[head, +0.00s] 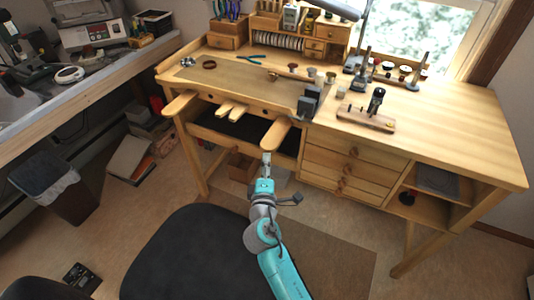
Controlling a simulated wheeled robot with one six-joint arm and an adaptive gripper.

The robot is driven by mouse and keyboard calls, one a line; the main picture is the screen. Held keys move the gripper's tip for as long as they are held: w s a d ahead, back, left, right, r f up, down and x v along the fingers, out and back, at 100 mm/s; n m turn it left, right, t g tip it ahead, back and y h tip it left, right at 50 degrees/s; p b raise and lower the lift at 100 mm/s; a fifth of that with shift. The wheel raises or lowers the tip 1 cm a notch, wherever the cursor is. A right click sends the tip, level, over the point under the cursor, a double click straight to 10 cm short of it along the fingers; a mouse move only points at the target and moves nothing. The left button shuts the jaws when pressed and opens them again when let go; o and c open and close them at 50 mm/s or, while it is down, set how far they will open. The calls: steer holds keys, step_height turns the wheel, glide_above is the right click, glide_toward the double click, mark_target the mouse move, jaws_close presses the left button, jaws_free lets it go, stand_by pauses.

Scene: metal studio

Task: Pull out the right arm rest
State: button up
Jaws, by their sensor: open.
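The right arm rest (274,138) is a light wooden paddle with a rounded end. It sticks out from the front edge of the wooden workbench (440,140), right of the middle of the opening below the top. The left arm rest (181,103) is a similar paddle at the bench's left front. My gripper (267,158) is at the end of my turquoise and grey arm, just below and in front of the right arm rest's rounded end. It is open and holds nothing that I can see. I cannot tell whether its fingers touch the arm rest.
A dark chair seat (190,258) stands low in front, left of my arm. Drawers (345,168) with knobs lie to the right. A dark bin (60,185) stands at left. Floor at right front is clear.

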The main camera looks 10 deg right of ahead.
steer(key=shift+v, duration=2.25)
steer(key=s+d+f+m+g+y, duration=0.1)
steer(key=s+d+f+m+y, duration=0.15)
steer(key=s+f, duration=0.65)
steer(key=s+d+f+m+g+y, duration=0.2)
steer(key=s+d+f, duration=0.15)
steer(key=s, duration=1.15)
steer(key=s+d+r+m, duration=0.1)
steer(key=s+r+m, duration=0.4)
steer(key=s, duration=0.6)
steer(key=s+d+r+m, duration=0.2)
steer(key=s+r+m, duration=0.4)
steer(key=s, duration=0.5)
steer(key=shift+s+r, duration=0.15)
steer(key=shift+r, duration=0.35)
steer(key=shift+d+h, duration=0.15)
steer(key=shift+h, duration=0.1)
